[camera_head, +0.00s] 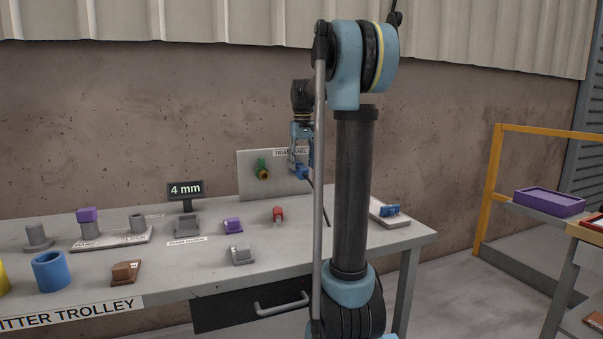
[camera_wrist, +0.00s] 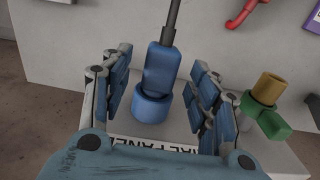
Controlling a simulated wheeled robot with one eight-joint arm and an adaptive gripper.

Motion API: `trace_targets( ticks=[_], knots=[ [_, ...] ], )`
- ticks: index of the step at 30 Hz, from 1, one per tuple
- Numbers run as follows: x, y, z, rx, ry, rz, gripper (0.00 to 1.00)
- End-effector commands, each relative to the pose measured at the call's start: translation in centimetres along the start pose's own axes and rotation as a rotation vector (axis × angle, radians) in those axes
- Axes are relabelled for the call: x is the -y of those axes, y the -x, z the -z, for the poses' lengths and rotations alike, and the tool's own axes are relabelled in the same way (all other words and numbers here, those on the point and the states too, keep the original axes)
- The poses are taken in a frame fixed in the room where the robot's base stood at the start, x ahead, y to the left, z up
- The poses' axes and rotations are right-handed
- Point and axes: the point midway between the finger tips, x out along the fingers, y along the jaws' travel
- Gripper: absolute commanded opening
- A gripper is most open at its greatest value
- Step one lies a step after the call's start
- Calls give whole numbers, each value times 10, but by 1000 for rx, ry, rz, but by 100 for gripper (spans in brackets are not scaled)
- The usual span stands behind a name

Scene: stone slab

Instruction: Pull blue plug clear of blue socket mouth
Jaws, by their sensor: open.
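The blue plug (camera_wrist: 162,68) has a dark cable at its outer end. In the wrist view its other end sits in the wider, round blue socket (camera_wrist: 152,106) on the grey upright panel (camera_head: 252,187). How deep it sits is hidden. My gripper (camera_wrist: 162,64) is open, with one blue-padded finger on each side of the plug. A gap shows at the left finger; the right finger is nearer, and I cannot tell whether it touches. In the head view my gripper (camera_head: 301,158) points down at the panel's right side, just above the blue plug (camera_head: 302,173).
A green fitting with a brass end (camera_wrist: 266,92) is on the same panel beside the right finger. A red piece (camera_head: 278,214), a purple block (camera_head: 233,225) and a grey block (camera_head: 241,255) stand on the table below. A 4 mm display (camera_head: 186,190) stands farther left.

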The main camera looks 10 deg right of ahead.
Motion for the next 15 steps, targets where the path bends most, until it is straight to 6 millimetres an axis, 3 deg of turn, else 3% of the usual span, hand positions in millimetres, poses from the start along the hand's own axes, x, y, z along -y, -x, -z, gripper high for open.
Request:
trace_targets(
  ticks=[6,15],
  knots=[
    [0,-23,0,0,0,0,55],
    [0,-31,0,0,0,0,55]
  ],
)
